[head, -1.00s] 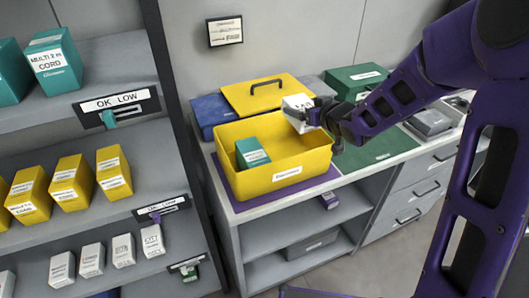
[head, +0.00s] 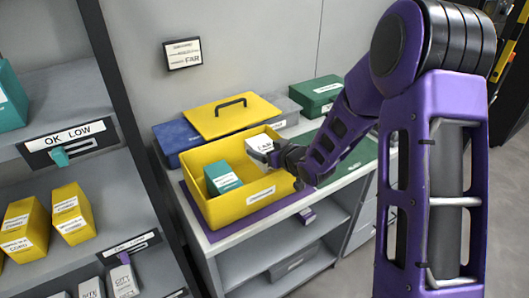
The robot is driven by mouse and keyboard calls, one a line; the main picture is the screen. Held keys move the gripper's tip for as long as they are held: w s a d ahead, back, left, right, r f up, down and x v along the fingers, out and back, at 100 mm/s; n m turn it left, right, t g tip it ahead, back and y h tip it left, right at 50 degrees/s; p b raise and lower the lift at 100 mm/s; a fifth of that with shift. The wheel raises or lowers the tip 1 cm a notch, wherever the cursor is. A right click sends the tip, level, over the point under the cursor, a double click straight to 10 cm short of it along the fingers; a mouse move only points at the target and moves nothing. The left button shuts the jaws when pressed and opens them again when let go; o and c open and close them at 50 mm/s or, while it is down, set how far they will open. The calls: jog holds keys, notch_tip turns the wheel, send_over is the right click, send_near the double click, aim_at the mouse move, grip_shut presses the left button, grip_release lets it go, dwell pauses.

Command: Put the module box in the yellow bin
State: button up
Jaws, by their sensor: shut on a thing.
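A small white box with dark lettering, seemingly the module box (head: 261,142), is held in my gripper (head: 272,156). It is at the back right part of the open yellow bin (head: 255,202). My gripper is shut on it, and the dark fingers cover its lower right side. I cannot tell whether its lower edge is below the bin's rim. A teal box (head: 222,178) with a white label stands inside the bin at the left. The bin's floor is mostly hidden.
The yellow lid (head: 216,120) with a dark handle lies behind the bin, over a blue case (head: 170,136). A green case (head: 315,92) stands at the back right. A shelf rack (head: 90,150) with teal, yellow and white boxes stands at the left.

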jog(key=shift+f, duration=0.35)
jog(key=shift+f, duration=0.1)
jog(key=shift+f+b, duration=0.35)
jog(key=shift+b, duration=0.15)
jog(key=shift+f, duration=0.2)
jog(key=o, duration=1.1)
jog(key=shift+s+f, duration=0.1)
jog(key=shift+o, duration=0.2)
